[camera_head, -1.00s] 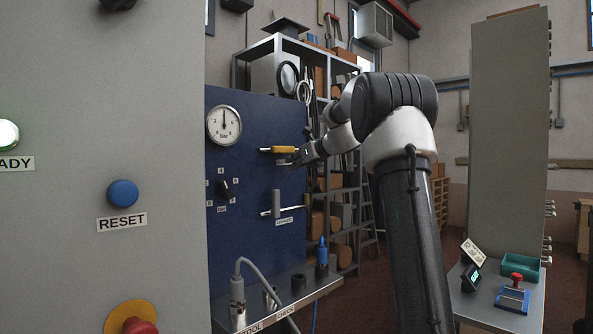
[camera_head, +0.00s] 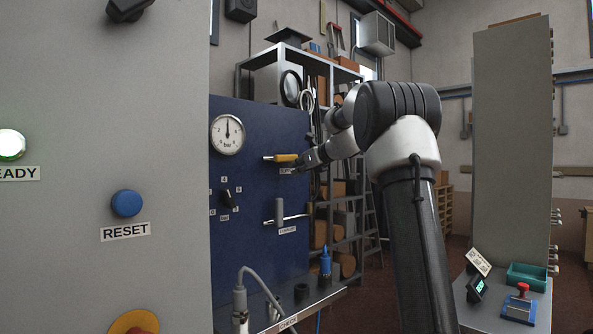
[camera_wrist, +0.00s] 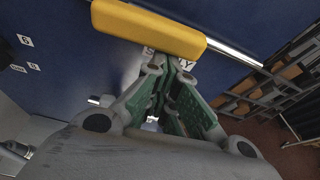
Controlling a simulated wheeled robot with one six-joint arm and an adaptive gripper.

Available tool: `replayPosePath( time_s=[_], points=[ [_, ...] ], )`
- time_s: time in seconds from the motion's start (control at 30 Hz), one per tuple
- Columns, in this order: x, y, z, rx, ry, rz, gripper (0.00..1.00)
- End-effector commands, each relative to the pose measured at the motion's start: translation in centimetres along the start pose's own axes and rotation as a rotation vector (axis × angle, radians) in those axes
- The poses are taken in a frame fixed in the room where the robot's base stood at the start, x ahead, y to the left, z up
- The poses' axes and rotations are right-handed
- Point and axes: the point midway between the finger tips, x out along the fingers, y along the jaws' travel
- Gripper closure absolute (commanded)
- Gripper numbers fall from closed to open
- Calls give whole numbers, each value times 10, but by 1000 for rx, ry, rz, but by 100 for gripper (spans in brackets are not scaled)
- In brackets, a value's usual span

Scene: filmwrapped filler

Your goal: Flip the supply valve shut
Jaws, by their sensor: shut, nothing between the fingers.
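The supply valve has a yellow lever (camera_head: 286,158) that lies roughly level, in line with a silver pipe, on the blue panel. In the wrist view the yellow lever (camera_wrist: 150,28) crosses the top, with the bare pipe (camera_wrist: 235,50) running on to the right. A white label (camera_wrist: 186,64) beneath it is partly hidden by my fingers; "LY" shows at its end. My gripper (camera_head: 299,165) is at the lever's right end, just below it. In the wrist view my gripper (camera_wrist: 168,66) has its fingertips together and empty. I cannot tell whether they touch the lever.
The blue panel (camera_head: 255,130) also carries a gauge (camera_head: 227,134), a selector knob (camera_head: 229,199) and a second valve with a grey upright lever (camera_head: 279,212). A ledge (camera_head: 300,305) with a cabled tool is below. A grey cabinet (camera_head: 150,100) stands close on the left.

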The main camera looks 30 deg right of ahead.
Motion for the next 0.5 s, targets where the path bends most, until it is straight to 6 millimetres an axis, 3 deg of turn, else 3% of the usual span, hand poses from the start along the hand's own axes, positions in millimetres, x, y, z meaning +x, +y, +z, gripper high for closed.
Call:
replayPosePath(
  time_s=[0.27,0.5],
  points=[
    [-2,-2,7,-95,-3,-33,100],
    [-6,-7,19,-283,-4,-99,100]
  ],
)
